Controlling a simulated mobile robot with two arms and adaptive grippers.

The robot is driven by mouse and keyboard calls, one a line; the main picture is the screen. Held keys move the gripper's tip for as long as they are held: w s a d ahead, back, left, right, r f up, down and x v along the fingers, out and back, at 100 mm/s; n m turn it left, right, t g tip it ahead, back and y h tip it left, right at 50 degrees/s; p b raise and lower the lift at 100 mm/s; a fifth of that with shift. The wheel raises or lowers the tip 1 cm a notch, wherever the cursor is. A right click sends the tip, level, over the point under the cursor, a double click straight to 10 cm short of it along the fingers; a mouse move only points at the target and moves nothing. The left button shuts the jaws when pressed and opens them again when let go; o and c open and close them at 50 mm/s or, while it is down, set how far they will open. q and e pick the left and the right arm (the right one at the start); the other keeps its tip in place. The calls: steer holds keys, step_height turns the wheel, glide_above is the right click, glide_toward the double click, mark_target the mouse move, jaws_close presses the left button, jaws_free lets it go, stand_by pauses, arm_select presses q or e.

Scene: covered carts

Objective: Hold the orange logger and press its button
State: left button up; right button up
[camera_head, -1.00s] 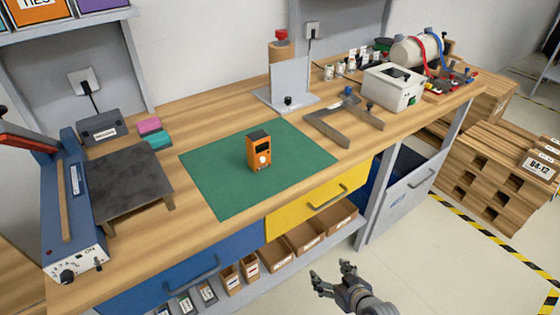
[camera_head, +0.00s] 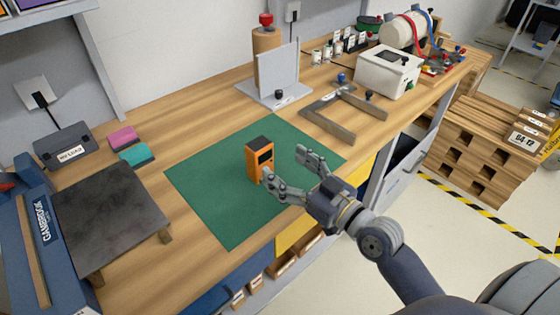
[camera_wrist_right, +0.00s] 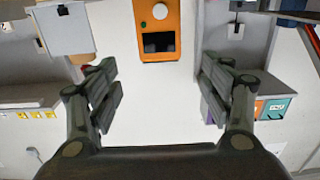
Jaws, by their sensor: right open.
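The orange logger (camera_head: 252,165) stands upright on the green mat (camera_head: 222,215), its dark screen facing the right gripper. My right gripper (camera_head: 284,164) is open and empty in front of it, over the mat. One fingertip overlaps the logger's lower front in the head view; I cannot tell whether it touches. In the right wrist view the logger (camera_wrist_right: 158,25) is at the top centre, between the open fingers (camera_wrist_right: 157,85) but beyond their tips. Its round white button (camera_wrist_right: 160,11) shows there above the screen. My left gripper is out of view.
A grey bracket-shaped frame (camera_head: 335,122) lies right of the mat, and a grey upright plate (camera_head: 278,75) stands behind it. A dark slab stand (camera_head: 100,215) is at the left, near pink and teal blocks (camera_head: 123,138). The mat around the logger is clear.

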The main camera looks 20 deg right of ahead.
mark_target(265, 150)
steer(key=p+x, duration=0.1)
steer(key=x, duration=0.4)
steer(key=shift+r, duration=0.2)
steer(key=x, duration=0.2)
steer(key=p+x, duration=0.1)
steer(key=x, duration=0.1)
steer(key=shift+w+a+f, duration=0.15)
steer(key=shift+w+f, duration=0.1)
steer(key=shift+w, duration=0.2)
steer(key=shift+c, duration=0.5)
steer(key=c, duration=1.2)
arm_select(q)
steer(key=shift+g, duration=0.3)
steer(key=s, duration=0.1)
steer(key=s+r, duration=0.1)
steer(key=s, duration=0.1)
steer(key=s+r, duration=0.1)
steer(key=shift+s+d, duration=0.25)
arm_select(e)
steer(key=shift+o, duration=0.2)
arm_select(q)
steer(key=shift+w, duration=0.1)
